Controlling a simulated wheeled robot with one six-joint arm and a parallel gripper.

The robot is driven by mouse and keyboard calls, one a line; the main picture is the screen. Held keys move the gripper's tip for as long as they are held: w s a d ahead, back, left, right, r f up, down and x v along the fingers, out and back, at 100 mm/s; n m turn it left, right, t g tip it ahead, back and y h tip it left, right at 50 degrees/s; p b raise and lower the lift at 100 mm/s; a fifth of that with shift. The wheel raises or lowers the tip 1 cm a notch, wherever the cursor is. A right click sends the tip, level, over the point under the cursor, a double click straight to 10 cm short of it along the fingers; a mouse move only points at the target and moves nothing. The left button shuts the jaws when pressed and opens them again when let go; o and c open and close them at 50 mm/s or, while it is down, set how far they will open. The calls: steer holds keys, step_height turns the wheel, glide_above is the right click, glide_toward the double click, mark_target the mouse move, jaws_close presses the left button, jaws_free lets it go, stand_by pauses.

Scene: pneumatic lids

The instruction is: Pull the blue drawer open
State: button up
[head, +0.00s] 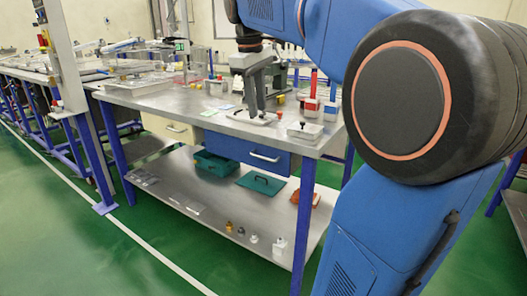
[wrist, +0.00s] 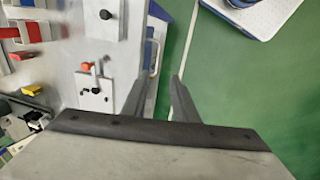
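The blue drawer (head: 232,148) sits under the front edge of the steel worktable and looks shut. Its pale bar handle (head: 265,157) is on the front face. In the wrist view a narrow strip of the blue drawer (wrist: 151,32) shows along the table edge, with the handle beside it, partly hidden by a finger. My gripper (head: 255,113) points down above the table's front edge, over the drawer. In the wrist view my gripper (wrist: 160,77) has its two fingers apart with nothing between them, near the handle's end. I cannot tell its exact height above the handle.
A cream drawer (head: 165,127) is left of the blue one. A valve plate (wrist: 95,91), a metal box (head: 305,130) and red blocks stand on the tabletop. The lower shelf (head: 190,203) holds a teal bin (head: 212,165) and a teal lid (head: 260,183). Green floor in front is clear.

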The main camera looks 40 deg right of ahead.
glide_toward(264, 150)
steer(key=s+f, duration=0.1)
steer(key=f, duration=0.1)
steer(key=s+f, duration=0.1)
steer(key=f, duration=0.2)
steer(key=s+a+f, duration=0.1)
steer(key=f, duration=0.1)
steer(key=shift+a+f, duration=0.15)
steer(key=shift+f, duration=0.15)
jaws_close()
stand_by(1.4)
